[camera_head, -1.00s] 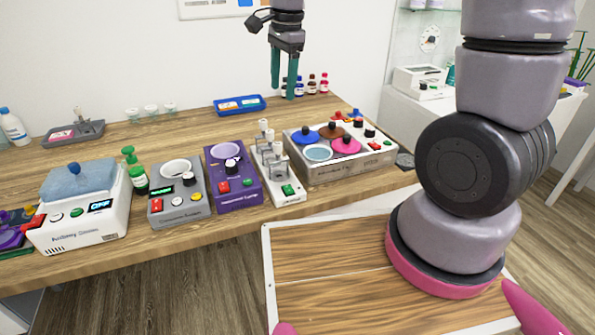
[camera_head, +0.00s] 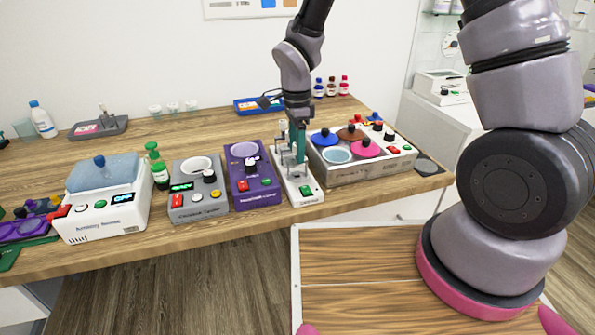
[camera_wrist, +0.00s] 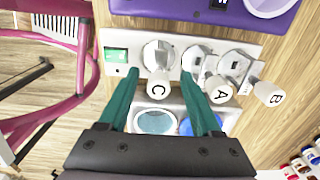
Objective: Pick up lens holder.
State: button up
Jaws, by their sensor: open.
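A narrow white stand (camera_head: 309,194) with a green display holds upright white pieces with lettered round ends. I take these for the lens holders, but cannot tell which is meant. In the wrist view, the piece marked C (camera_wrist: 158,84) lies between my fingers, with A (camera_wrist: 219,90) and B (camera_wrist: 268,93) to its right. My gripper (camera_head: 293,158) is low over the stand, its green fingers open. In the wrist view, its tips (camera_wrist: 159,74) lie on either side of piece C. Contact cannot be told. In the head view, my fingers partly hide the pieces.
A purple instrument (camera_head: 254,191) stands close left of the stand, and a grey box with coloured lids (camera_head: 362,172) close right. A grey device (camera_head: 198,202) and a white machine (camera_head: 107,217) stand farther left. A blue tray (camera_head: 262,106) lies behind.

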jog(key=shift+f, duration=1.5)
grip_shut()
